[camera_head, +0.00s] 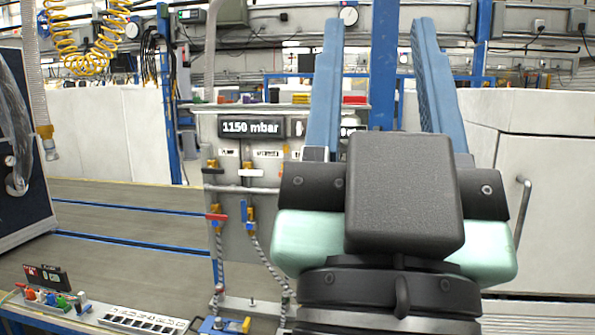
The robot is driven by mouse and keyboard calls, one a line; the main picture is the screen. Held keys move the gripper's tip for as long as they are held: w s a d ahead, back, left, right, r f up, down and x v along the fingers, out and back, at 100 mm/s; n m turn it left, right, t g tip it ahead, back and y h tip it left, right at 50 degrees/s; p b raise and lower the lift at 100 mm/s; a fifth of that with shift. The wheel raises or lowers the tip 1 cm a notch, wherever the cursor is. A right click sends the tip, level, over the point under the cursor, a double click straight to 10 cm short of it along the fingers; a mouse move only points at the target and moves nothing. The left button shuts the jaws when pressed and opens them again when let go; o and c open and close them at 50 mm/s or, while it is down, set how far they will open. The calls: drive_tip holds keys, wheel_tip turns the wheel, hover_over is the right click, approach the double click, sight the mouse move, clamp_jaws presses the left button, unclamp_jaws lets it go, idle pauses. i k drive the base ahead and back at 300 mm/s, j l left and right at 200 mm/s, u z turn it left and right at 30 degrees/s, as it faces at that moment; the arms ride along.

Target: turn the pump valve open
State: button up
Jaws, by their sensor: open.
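A grey charging panel (226,178) stands left of centre, with a display (251,127) that reads "1150 mbar". It carries several brass valves with small handles. A red-handled valve (214,216) and a blue-handled valve (246,212) sit low, above braided hoses. Another valve (212,167) is at the upper left, and a white-handled valve (252,172) is beside it.
A bench (90,318) with coloured knobs is at the lower left. A dark blue cabinet (20,180) is at the left edge. A yellow coiled hose (90,50) hangs at the upper left. A white cabinet with a handle (522,205) is at the right. The floor (125,225) looks clear left of the panel.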

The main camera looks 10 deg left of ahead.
sight(209, 170)
drive_tip(key=i+j+u, duration=0.1)
drive_tip(key=i+j, duration=0.5)
drive_tip(key=i+j+u, duration=0.1)
drive_tip(key=i+j, duration=0.5)
drive_tip(key=i+j+u, duration=0.1)
drive_tip(key=i+j, duration=0.4)
drive_tip(key=i, duration=0.15)
drive_tip(key=i+j+u, duration=0.1)
drive_tip(key=i+j, duration=0.4)
drive_tip(key=i, duration=0.15)
